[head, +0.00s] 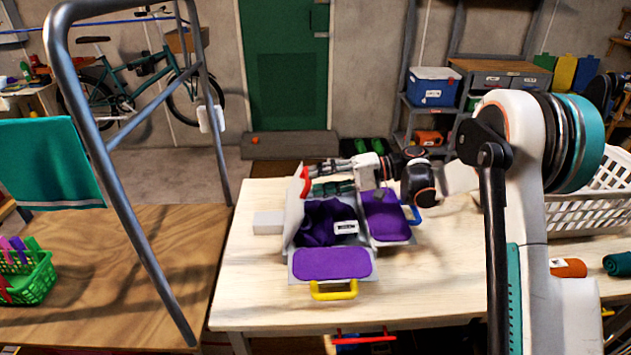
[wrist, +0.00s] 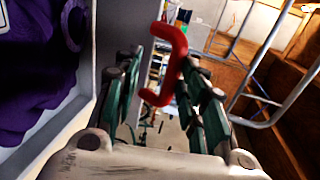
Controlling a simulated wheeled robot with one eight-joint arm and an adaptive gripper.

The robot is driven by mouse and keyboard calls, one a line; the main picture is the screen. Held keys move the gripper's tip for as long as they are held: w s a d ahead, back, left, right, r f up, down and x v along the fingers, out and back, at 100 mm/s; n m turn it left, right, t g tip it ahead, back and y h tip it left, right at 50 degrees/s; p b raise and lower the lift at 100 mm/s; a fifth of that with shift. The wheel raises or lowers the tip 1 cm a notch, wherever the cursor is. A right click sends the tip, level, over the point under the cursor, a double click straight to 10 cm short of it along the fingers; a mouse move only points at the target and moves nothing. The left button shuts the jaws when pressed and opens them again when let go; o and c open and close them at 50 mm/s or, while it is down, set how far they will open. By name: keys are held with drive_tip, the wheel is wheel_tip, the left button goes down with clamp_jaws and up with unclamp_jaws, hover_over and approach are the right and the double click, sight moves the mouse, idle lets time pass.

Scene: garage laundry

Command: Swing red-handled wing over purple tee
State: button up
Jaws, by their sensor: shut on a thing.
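The purple tee (head: 317,222) lies bunched on the middle of the folding board, with a white label on it. It also shows at the left of the wrist view (wrist: 35,60). The red-handled wing (head: 293,217) stands up steeply at the board's left side, its pale outer face turned left. Its red handle (head: 305,182) is at the top edge. My gripper (wrist: 165,95) is shut on the red handle (wrist: 181,45), which shows between the fingers. In the head view my gripper (head: 318,172) reaches in from the right above the board's far side.
The yellow-handled wing (head: 333,291) lies flat in front, and the blue-handled wing (head: 386,217) lies flat at the right, both with purple pads. A white block (head: 267,223) sits just left of the board. A metal frame (head: 130,190) stands left.

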drive_tip(key=d+r, duration=0.2)
drive_tip(key=d, duration=0.8)
drive_tip(key=shift+w, duration=0.25)
drive_tip(key=s+a+r+m+t+h, duration=0.1)
drive_tip(key=s+r+t+h, duration=0.1)
drive_tip(key=s+r+h, duration=0.3)
drive_tip(key=s+a+r+m+t+h, duration=0.1)
drive_tip(key=s+h, duration=0.1)
drive_tip(key=s, duration=0.6)
drive_tip(key=s+d+f+t+h, duration=0.1)
drive_tip(key=s+d+h, duration=0.2)
drive_tip(key=s, duration=0.4)
drive_tip(key=s+d+f+n+t+h, duration=0.1)
drive_tip(key=s+d+t+h, duration=0.1)
drive_tip(key=s, duration=0.5)
drive_tip(key=s+d+f+t+h, duration=0.2)
drive_tip(key=s+d+h, duration=0.1)
drive_tip(key=s+d, duration=0.3)
drive_tip(key=shift+s+h, duration=0.4)
drive_tip(key=shift+s, duration=0.25)
